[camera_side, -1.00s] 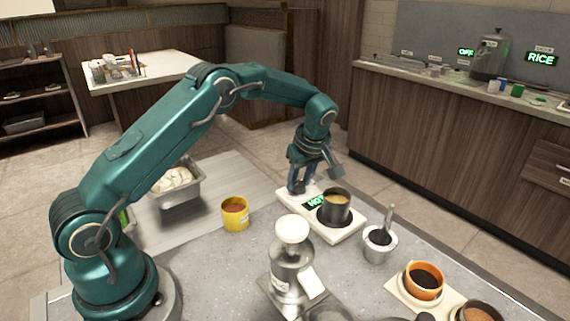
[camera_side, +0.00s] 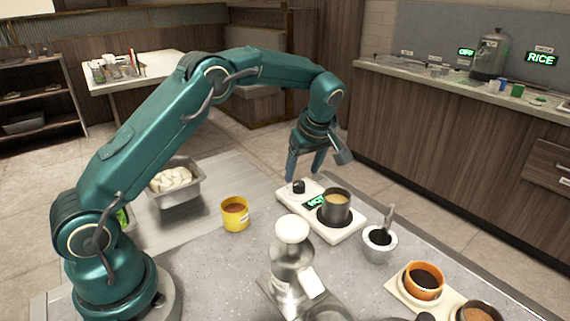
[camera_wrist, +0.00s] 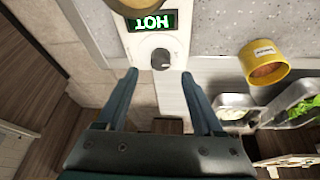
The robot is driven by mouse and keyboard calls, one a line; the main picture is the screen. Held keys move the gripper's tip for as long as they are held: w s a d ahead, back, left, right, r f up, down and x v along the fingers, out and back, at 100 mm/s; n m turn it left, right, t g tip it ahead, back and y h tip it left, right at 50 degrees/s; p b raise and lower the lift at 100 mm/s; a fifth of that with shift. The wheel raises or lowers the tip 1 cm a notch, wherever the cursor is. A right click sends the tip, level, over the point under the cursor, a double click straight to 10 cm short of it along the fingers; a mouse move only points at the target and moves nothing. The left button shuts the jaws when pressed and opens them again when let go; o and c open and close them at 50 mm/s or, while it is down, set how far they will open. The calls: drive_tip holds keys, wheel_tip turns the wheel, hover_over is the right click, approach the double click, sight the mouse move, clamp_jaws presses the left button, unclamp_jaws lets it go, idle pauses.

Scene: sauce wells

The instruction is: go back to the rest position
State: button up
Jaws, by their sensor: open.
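My gripper (camera_side: 304,178) is open and empty, above the far left end of the white hot plate (camera_side: 345,232) in the side view. In the wrist view its two fingers (camera_wrist: 160,80) are spread apart, with the round knob (camera_wrist: 161,59) of the plate showing between and beyond them. The dark knob also shows in the side view (camera_side: 298,187), just below the fingertips and apart from them. A green lit sign on the plate (camera_wrist: 151,21) reads HOT. A dark pot of brown sauce (camera_side: 335,207) stands on the plate.
A yellow cup (camera_side: 235,214) and a metal pan of white pieces (camera_side: 175,197) stand left of the plate. A metal cup with a spoon (camera_side: 379,246), an orange bowl (camera_side: 423,281) and a metal dispenser (camera_side: 291,262) stand nearer. The air above my gripper is free.

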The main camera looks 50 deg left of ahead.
drive_tip(key=shift+d+r, duration=0.15)
drive_tip(key=shift+r, duration=0.25)
drive_tip(key=s+d+r+m+t+h, duration=0.1)
drive_tip(key=s+d+r+m+t, duration=0.1)
drive_tip(key=s+r, duration=0.4)
drive_tip(key=s+d+r+m+t, duration=0.15)
drive_tip(key=s+r, duration=0.25)
drive_tip(key=r, duration=0.5)
drive_tip(key=s+d+f+m+h, duration=0.1)
drive_tip(key=s+d+f+m, duration=0.2)
drive_tip(key=s+m, duration=0.3)
drive_tip(key=s+d+f+m+h, duration=0.2)
drive_tip(key=s+d+f+m, duration=0.1)
drive_tip(key=s+m, duration=0.3)
drive_tip(key=shift+s+d+f+t, duration=0.35)
drive_tip(key=shift+s+f, duration=0.25)
drive_tip(key=shift+s, duration=0.25)
